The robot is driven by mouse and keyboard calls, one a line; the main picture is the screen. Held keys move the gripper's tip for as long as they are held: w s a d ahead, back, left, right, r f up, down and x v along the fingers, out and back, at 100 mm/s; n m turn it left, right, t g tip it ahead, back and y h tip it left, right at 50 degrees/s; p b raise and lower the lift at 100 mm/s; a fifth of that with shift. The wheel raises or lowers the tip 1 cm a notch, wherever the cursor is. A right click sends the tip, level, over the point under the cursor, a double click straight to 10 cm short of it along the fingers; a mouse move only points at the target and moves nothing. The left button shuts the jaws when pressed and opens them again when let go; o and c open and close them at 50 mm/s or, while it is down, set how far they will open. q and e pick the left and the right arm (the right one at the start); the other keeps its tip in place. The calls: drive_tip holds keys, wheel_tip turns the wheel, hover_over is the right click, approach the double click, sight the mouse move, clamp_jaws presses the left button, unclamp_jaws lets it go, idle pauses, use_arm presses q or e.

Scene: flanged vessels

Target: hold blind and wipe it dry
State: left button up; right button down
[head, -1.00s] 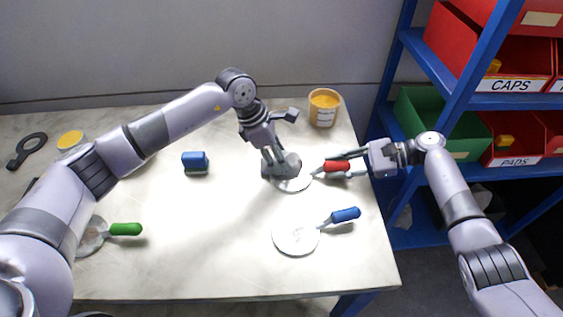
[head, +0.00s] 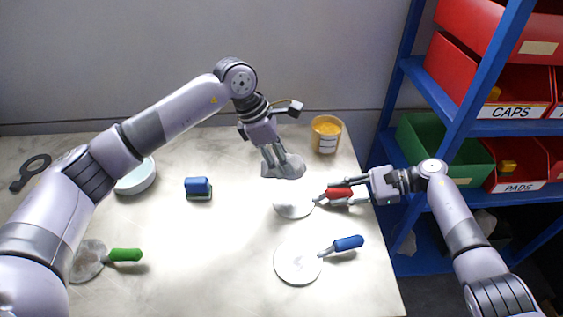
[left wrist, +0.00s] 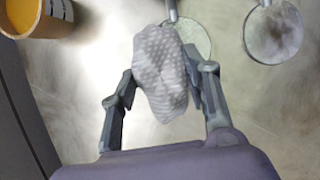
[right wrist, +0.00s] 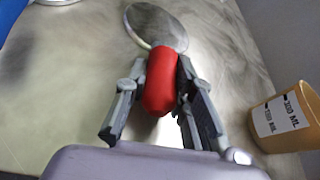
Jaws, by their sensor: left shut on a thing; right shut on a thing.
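The red-handled blind's disc (head: 294,206) is over the right part of the table, low or touching; I cannot tell which. My right gripper (head: 338,194) is shut on its red handle (right wrist: 158,85), and its grey disc (right wrist: 157,25) points away from the gripper in the right wrist view. My left gripper (head: 282,160) is shut on a crumpled, dotted grey cloth (left wrist: 162,75). The cloth (head: 283,169) is just beyond the disc in the head view, apparently above the table. In the left wrist view it partly covers the disc (left wrist: 192,38).
A blue-handled blind (head: 297,263) lies nearer the front edge, a green-handled one (head: 125,255) at left. A blue-topped brush or block (head: 198,187), a white round dish (head: 137,178), a black ring tool (head: 32,170) and an orange-yellow tub (head: 326,135) stand around. A blue shelf (head: 435,108) holds bins at right.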

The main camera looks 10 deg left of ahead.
idle(0.4)
drive_tip(key=c, duration=1.3)
unclamp_jaws()
drive_tip(key=shift+d, duration=0.1)
drive_tip(key=v, duration=1.1)
drive_tip(key=shift+w+d+r, duration=0.1)
drive_tip(key=shift+d, duration=0.25)
